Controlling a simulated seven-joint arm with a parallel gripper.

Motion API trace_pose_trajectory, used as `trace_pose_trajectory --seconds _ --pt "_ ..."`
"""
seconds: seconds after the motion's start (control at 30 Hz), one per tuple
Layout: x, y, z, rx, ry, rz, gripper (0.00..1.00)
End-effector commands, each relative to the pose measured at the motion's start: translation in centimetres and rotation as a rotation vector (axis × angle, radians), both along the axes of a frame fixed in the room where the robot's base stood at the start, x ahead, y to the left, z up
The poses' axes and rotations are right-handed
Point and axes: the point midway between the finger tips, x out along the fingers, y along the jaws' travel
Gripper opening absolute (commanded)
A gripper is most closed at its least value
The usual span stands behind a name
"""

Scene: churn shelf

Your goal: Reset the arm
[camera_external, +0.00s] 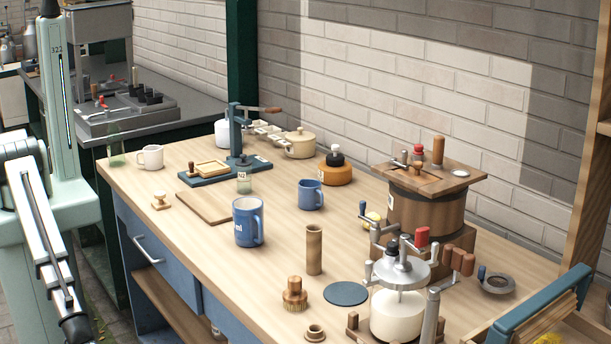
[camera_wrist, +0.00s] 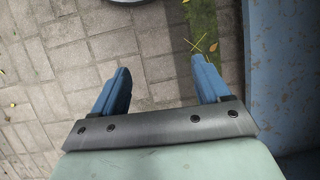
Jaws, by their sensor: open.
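My gripper (camera_wrist: 160,88) shows in the wrist view with its two blue fingers spread wide apart. Nothing is between them; below them is grey brick paving (camera_wrist: 160,45). In the external view my pale green arm stands at the left, beside the workbench (camera_external: 175,210) and off its top. The gripper's fingertips cannot be made out in that view.
The bench holds a large blue mug (camera_external: 249,222), a smaller blue mug (camera_external: 311,194), a white mug (camera_external: 150,157), a wooden barrel (camera_external: 425,212) and a glass churn (camera_external: 397,310). A blue surface (camera_wrist: 285,80) flanks my gripper on the right in the wrist view.

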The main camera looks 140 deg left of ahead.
Motion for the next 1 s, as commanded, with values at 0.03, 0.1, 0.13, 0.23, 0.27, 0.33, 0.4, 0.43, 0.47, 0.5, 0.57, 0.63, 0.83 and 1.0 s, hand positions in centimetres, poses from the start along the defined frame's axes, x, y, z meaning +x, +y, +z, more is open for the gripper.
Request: trace_pose_trajectory --seconds 0.03,0.1,0.13,0.23,0.27,0.33,0.4,0.43,0.47,0.5,0.57,0.63,0.83,1.0 --pt "-2.8 -0.5 -0.3 -0.006 0.022 0.002 0.76" --pt "-5.7 -1.0 -0.8 -0.014 0.048 0.006 0.76" --pt "-6.9 -1.2 -1.0 -0.017 0.060 0.007 0.76" --pt "-11.0 -1.8 -1.4 -0.026 0.097 0.013 0.76" --pt "-12.2 -2.0 -1.5 -0.029 0.107 0.015 0.76" --pt "-14.6 -2.4 -1.6 -0.035 0.130 0.020 0.76" --pt "-16.8 -2.7 -1.6 -0.039 0.150 0.022 0.76" --pt "-17.5 -2.8 -1.6 -0.040 0.158 0.024 0.76" --pt "-18.3 -2.9 -1.6 -0.041 0.165 0.026 0.76" --pt "-19.1 -3.0 -1.5 -0.043 0.173 0.027 0.76" --pt "-20.0 -3.1 -1.5 -0.045 0.182 0.029 0.76" --pt "-20.5 -3.2 -1.5 -0.046 0.187 0.031 0.76" --pt "-20.5 -3.2 -1.5 -0.046 0.187 0.031 0.76" --pt "-20.5 -3.2 -1.5 -0.046 0.187 0.031 0.76"
